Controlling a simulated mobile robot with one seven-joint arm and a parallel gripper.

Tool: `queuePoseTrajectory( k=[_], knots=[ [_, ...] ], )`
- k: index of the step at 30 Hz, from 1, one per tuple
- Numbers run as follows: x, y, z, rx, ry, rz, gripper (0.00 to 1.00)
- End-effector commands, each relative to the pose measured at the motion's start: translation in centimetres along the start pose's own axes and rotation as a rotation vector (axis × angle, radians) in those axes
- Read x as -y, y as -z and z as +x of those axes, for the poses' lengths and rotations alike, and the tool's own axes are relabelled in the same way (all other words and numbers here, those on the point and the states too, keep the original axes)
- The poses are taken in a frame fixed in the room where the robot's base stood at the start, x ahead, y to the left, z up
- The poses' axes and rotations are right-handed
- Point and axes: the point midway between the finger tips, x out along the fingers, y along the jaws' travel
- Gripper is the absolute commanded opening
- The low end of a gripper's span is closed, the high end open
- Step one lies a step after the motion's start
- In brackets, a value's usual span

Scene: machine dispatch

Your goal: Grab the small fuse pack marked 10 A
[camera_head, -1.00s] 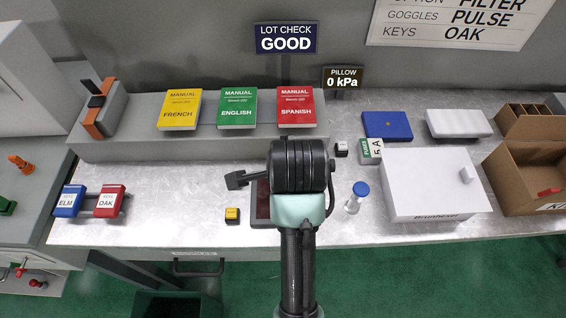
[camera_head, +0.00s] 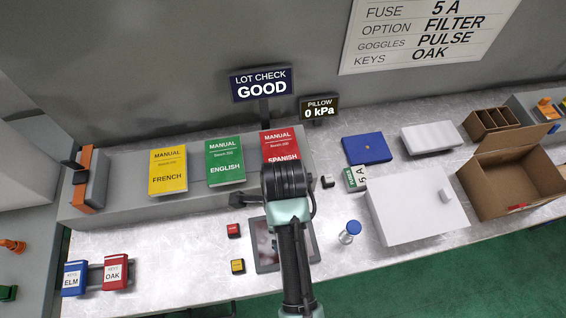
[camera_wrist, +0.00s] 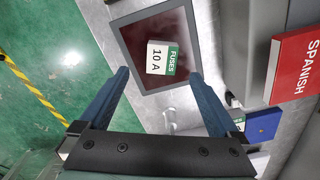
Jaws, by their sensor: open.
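The small fuse pack marked 10 A (camera_wrist: 162,58) is white with a green FUSES end. In the wrist view it lies on a dark red panel with a grey frame (camera_wrist: 133,56). My gripper (camera_wrist: 158,76) is open, its two blue fingers apart on either side of the pack in the picture, with nothing between them that I can see held. The height gap to the pack cannot be told. In the head view my arm hides the pack, and the framed panel (camera_head: 268,262) shows partly. Another fuse pack, marked 5 A (camera_head: 355,178), stands right of my arm.
A blue-capped bottle (camera_head: 350,232) and a white box (camera_head: 415,205) stand right of the panel. Small red (camera_head: 233,230) and yellow (camera_head: 238,267) blocks lie to its left. The Spanish manual (camera_head: 280,146) is on the raised shelf behind.

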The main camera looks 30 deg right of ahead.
Motion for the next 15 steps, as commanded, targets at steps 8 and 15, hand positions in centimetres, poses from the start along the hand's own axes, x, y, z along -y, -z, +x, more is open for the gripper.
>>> queuePoseTrajectory(
  k=[8,15],
  knots=[
    [0.0,0.0,2.4,0.0,0.0,-0.001,0.97],
    [0.1,0.1,4.9,0.0,-0.002,-0.001,0.97]
  ],
)
